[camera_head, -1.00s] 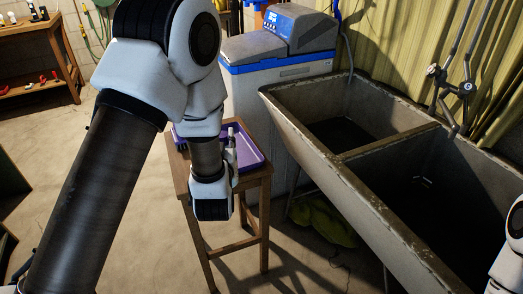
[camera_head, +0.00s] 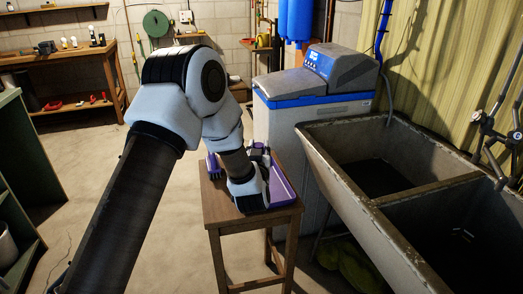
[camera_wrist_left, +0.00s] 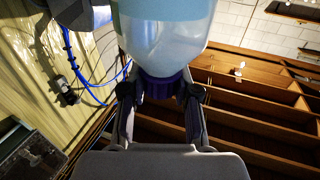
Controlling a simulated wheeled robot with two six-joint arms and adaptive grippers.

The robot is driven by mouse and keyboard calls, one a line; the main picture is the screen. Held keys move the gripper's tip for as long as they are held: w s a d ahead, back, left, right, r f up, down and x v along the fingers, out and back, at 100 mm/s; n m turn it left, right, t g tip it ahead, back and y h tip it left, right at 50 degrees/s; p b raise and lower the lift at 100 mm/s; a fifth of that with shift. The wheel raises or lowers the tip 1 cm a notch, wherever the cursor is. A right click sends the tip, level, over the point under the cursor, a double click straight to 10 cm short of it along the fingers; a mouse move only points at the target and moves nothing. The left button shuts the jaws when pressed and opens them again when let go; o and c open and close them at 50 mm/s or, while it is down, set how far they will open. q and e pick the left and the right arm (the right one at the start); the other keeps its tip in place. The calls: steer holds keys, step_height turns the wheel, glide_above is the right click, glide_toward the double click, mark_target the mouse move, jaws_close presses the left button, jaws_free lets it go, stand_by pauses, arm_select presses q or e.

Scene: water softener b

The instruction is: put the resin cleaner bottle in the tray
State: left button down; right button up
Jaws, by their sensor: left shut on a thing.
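A pale, translucent bottle (camera_wrist_left: 165,35) with a purple neck or cap fills the top of the left wrist view; I see no readable label, so I cannot confirm it is the resin cleaner. My left gripper (camera_wrist_left: 160,92) is shut on it at the purple part, one dark finger on each side. In the head view my left forearm and wrist hang over the wooden stand, and they largely hide the gripper and bottle. The purple tray (camera_head: 284,192) lies on the stand, with its right side showing and its middle covered by my wrist. My right gripper is out of view.
The wooden stand (camera_head: 213,213) is small. The floor on the left is clear.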

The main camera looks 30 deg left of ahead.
arm_select(q)
steer(key=w+a+f, duration=0.2)
steer(key=w+f, duration=0.2)
steer(key=shift+w, duration=0.3)
steer(key=shift+f, duration=0.1)
steer(key=c, duration=0.9)
jaws_free()
steer(key=shift+o, duration=0.2)
